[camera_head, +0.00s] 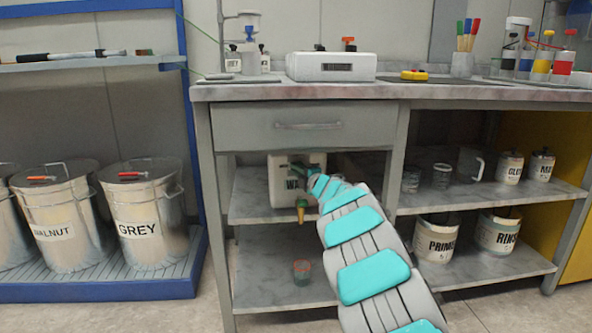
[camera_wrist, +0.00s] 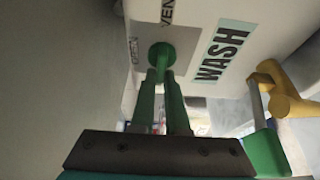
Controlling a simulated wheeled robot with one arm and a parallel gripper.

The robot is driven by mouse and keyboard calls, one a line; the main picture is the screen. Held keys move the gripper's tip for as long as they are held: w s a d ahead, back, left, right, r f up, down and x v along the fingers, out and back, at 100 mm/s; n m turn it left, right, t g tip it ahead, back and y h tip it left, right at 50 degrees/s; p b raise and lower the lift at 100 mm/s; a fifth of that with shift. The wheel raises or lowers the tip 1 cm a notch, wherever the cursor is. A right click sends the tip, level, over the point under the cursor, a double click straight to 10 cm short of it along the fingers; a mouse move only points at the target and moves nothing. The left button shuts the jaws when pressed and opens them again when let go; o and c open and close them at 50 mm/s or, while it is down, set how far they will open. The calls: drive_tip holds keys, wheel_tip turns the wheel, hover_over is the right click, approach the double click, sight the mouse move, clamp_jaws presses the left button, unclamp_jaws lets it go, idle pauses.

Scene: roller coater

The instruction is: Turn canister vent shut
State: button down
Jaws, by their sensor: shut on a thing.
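The white canister (camera_head: 278,188) stands on the middle shelf under the bench drawer, and its WASH label (camera_wrist: 222,52) shows in the wrist view. The vent (camera_wrist: 161,54) is a round green knob on a grey plate marked VENT on the canister's face. My gripper (camera_wrist: 161,76) is shut on this knob, one finger on each side of it. In the head view my gripper (camera_head: 297,173) reaches the canister front, and my arm hides part of its right side. The knob's exact turn angle cannot be told.
A yellow and green tap (camera_head: 301,208) sticks out low on the canister front; in the wrist view the tap (camera_wrist: 284,97) is right of my gripper. A small cup (camera_head: 302,270) stands on the lower shelf. The drawer (camera_head: 290,127) is close above.

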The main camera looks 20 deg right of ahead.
drive_tip(key=shift+s+d+f, duration=0.1)
drive_tip(key=shift+d, duration=0.25)
drive_tip(key=c, duration=0.9)
unclamp_jaws()
drive_tip(key=shift+d, duration=0.1)
drive_tip(key=shift+a, duration=0.2)
drive_tip(key=shift+s+d, duration=0.15)
drive_tip(key=shift+s, duration=1.15)
drive_tip(key=shift+s+d, duration=0.2)
drive_tip(key=shift+s, duration=1.05)
drive_tip(key=shift+s+d, duration=0.15)
drive_tip(key=shift+s, duration=1.15)
